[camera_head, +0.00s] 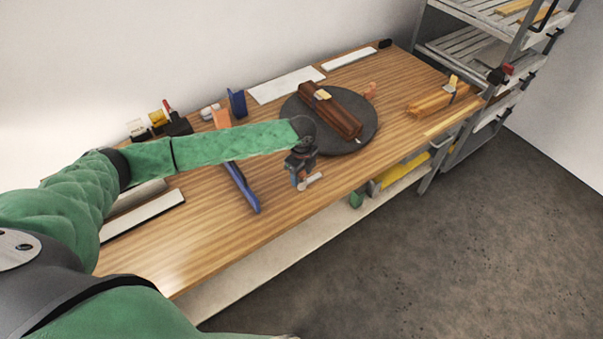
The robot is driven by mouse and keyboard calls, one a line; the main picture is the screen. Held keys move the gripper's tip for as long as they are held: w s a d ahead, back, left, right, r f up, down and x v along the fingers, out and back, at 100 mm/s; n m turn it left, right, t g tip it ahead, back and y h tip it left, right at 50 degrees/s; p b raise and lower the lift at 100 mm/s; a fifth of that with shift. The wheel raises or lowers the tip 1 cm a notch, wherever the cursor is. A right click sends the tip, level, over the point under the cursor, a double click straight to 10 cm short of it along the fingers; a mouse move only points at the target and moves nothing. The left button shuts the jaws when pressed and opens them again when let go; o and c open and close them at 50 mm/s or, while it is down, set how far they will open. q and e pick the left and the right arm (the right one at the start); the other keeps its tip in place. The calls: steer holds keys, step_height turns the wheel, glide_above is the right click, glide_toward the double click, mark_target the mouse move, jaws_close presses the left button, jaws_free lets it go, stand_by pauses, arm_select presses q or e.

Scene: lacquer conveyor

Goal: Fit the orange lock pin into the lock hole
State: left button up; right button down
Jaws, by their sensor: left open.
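My left gripper (303,182) is open above the front part of the wooden bench, in front of the dark round turntable (345,146). I see nothing clearly held in it. A small orange piece (370,90) stands at the turntable's right back edge; it may be the lock pin, but it is too small to be sure. Another orange piece (221,118) stands behind my left forearm, partly hidden by it. I cannot make out the lock hole. A long brown lacquered piece (330,110) lies on the turntable. My right gripper is not in view.
A blue bar (241,187) lies on the bench (215,245) left of my gripper. A blue upright block (237,103) stands behind my forearm. Strapped wooden sticks (438,99) lie at the right end. A slatted rack (480,60) stands beyond. The bench's front left is clear.

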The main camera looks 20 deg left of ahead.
arm_select(q)
steer(key=shift+r+b, duration=0.3)
step_height(320, 180, up, 6)
steer(key=shift+f+b, duration=0.2)
steer(key=shift+b, duration=1)
steer(key=shift+r, duration=0.8)
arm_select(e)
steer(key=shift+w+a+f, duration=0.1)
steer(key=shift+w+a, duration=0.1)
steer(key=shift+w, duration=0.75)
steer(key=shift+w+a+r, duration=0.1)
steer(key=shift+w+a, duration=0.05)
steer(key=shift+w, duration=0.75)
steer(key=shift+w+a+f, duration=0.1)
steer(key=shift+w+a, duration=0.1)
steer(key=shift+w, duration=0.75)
